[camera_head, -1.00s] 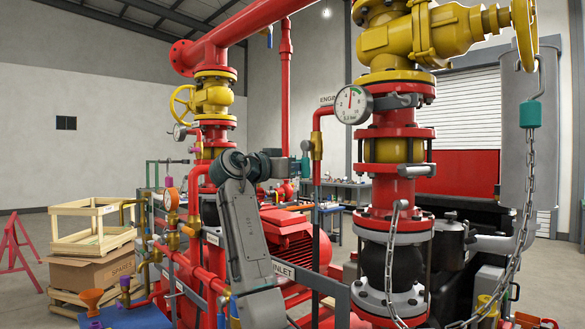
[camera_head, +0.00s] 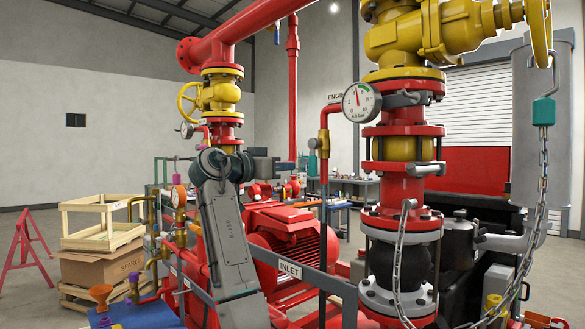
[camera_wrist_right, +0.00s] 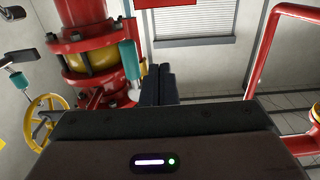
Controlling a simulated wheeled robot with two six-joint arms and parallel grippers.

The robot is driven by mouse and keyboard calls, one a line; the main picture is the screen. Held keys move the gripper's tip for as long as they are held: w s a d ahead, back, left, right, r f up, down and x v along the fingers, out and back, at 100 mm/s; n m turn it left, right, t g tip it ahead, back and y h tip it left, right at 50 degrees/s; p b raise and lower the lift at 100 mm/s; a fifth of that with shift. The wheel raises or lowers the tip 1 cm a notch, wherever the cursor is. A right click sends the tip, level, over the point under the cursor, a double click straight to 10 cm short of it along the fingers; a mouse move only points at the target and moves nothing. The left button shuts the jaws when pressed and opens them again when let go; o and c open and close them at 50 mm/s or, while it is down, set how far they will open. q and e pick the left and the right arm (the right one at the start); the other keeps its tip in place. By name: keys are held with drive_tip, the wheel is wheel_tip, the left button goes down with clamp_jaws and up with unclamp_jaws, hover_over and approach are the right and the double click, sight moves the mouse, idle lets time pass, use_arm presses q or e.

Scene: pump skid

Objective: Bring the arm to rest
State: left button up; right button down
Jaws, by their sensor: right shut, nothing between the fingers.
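My right arm (camera_head: 230,235) rises from the bottom of the head view to a rounded grey joint (camera_head: 212,165), in front of the red pipework. My left gripper is not in view.
The red motor (camera_head: 290,240) and INLET rail (camera_head: 290,268) are close right of my arm. A gauge (camera_head: 361,102), yellow valve (camera_head: 440,35) and hanging chain (camera_head: 541,190) stand further right. Crates and a carton (camera_head: 100,268) are at left.

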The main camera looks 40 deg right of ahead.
drive_tip(key=shift+s+a, duration=0.2)
drive_tip(key=shift+a, duration=1.45)
drive_tip(key=shift+r, duration=0.15)
